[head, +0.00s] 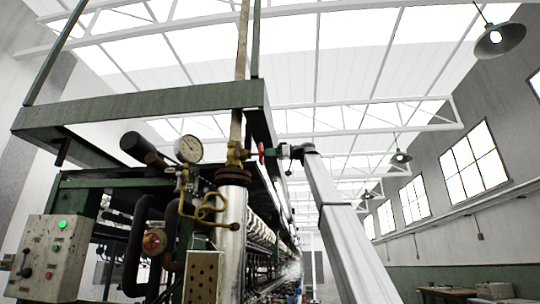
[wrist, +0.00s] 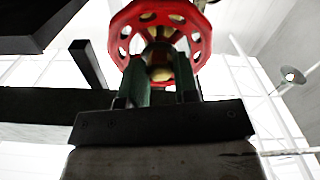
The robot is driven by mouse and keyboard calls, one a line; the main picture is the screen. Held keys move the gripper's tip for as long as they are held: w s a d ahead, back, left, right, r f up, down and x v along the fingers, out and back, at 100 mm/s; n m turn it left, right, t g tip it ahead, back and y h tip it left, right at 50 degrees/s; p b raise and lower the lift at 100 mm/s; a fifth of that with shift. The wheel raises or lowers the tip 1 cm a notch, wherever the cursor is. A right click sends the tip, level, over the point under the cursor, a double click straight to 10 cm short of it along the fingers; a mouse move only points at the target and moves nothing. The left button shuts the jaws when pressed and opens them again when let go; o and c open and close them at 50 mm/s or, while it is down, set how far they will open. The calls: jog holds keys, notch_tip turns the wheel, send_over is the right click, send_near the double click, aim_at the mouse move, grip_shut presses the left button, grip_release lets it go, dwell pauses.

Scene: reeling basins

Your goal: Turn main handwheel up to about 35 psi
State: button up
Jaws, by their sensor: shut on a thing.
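The red main handwheel (head: 261,154) is seen edge-on beside the brass valve (head: 236,153) on top of the silver column. In the wrist view the spoked handwheel (wrist: 203,38) fills the top centre. My gripper (head: 273,152) reaches it from the right, its two dark green fingers shut on the wheel; the fingers show below the hub in the wrist view (wrist: 160,66). The exact contact is partly hidden. A round white-faced pressure gauge (head: 188,149) stands left of the valve; its reading is too small to tell.
A second, smaller red wheel (head: 153,242) sits lower left among dark pipes. A grey control box (head: 48,257) with a lit green button stands at far left. A green beam frame (head: 150,104) passes overhead. The aisle at right looks open.

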jog(key=n, duration=0.8)
jog(key=o, duration=0.8)
jog(key=d, duration=0.7)
jog(key=shift+s, duration=0.25)
